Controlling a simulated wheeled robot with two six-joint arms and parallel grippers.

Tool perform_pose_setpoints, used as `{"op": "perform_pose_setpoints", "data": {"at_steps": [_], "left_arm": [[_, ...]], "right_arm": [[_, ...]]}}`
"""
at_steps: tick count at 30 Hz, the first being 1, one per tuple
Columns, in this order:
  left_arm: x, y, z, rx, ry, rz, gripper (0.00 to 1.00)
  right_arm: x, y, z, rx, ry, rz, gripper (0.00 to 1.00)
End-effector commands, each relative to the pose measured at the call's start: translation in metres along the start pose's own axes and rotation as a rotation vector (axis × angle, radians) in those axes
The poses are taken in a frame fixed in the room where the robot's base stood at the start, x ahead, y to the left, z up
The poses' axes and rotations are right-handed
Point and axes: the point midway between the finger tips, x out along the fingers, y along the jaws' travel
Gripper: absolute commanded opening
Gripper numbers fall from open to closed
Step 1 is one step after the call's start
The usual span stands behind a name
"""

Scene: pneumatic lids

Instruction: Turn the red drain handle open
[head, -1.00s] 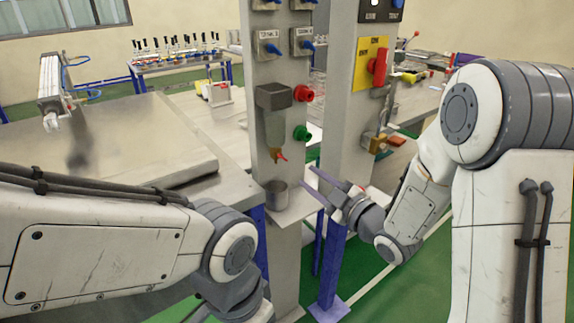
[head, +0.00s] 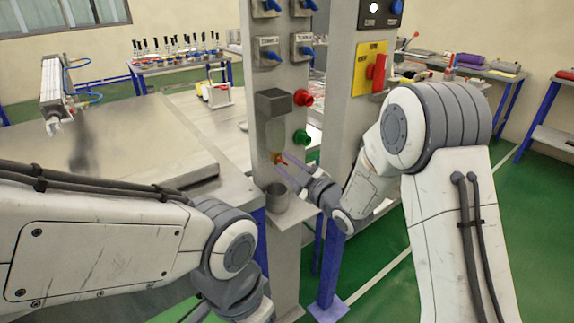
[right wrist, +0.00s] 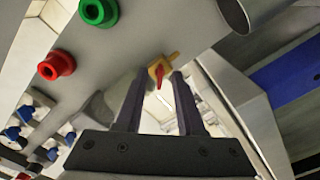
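The red drain handle (head: 277,158) is small and sits on a brass-coloured valve under the clear bowl of a grey-topped unit on the metal post. In the right wrist view the red handle (right wrist: 159,77) points down from the valve, between or just beyond my fingertips. My right gripper (head: 287,163) is open, its two dark purple fingers (right wrist: 158,88) apart on either side of the handle. I cannot tell whether they touch it. My left arm comes in at the lower left, and its gripper is out of view.
A metal cup (head: 276,197) stands on a small shelf below the valve. A red knob (head: 303,97) and a green knob (head: 301,137) stick out of the post close by. A second post with a red switch (head: 377,72) stands to the right. A worktable (head: 150,150) is at left.

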Motion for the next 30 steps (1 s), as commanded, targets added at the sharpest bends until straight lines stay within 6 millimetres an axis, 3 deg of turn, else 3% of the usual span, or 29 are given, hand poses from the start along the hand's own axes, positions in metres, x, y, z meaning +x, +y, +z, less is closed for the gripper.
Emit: {"op": "perform_pose_setpoints", "data": {"at_steps": [1,3,17,30], "left_arm": [[0.000,0.000,0.000,0.000,0.000,0.000,0.50],[0.000,0.000,0.000,0.000,0.000,0.000,0.50],[0.003,0.000,0.000,0.000,0.000,0.000,0.50],[0.014,-0.001,0.001,0.000,0.000,0.000,0.50]], "right_arm": [[0.000,0.000,0.000,0.000,0.000,0.000,0.22],[0.000,0.000,0.000,0.000,0.000,0.000,0.00],[0.000,-0.001,0.000,0.058,0.001,0.000,0.00],[0.000,-0.001,0.000,0.402,0.001,-0.001,0.00]]}}
